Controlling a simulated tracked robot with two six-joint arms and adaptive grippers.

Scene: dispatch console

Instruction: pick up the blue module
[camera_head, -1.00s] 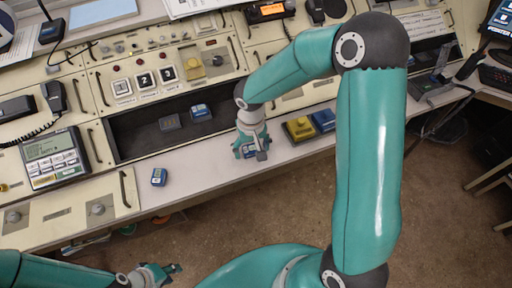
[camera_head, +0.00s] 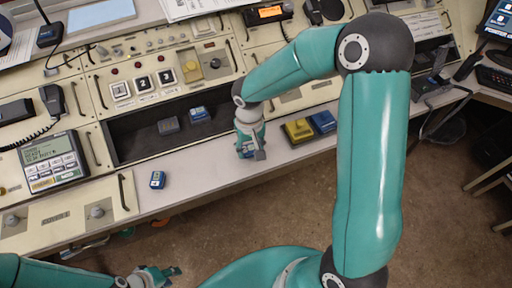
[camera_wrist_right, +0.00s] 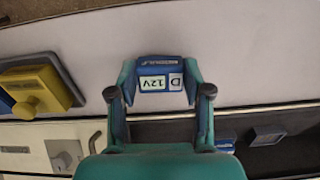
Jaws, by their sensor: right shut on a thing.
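A blue module (camera_wrist_right: 160,80) with a white label reading "D 12V" sits between the two fingers of my right gripper (camera_wrist_right: 162,92) in the right wrist view. The gripper is shut on it. In the head view my right gripper (camera_head: 250,152) is low over the pale front ledge, and it mostly hides the module. Whether the module touches the ledge is unclear. Another blue module (camera_head: 157,180) lies on the ledge to the left. My left gripper (camera_head: 158,275) is at the bottom left, away from the modules; its jaw opening is hard to make out.
A dark recess (camera_head: 130,142) behind the ledge holds a blue module (camera_head: 198,114) and a darker block (camera_head: 168,126). A yellow block (camera_head: 298,130) and a blue block (camera_head: 322,122) stand right of my right gripper. A keypad unit (camera_head: 52,160) is at left.

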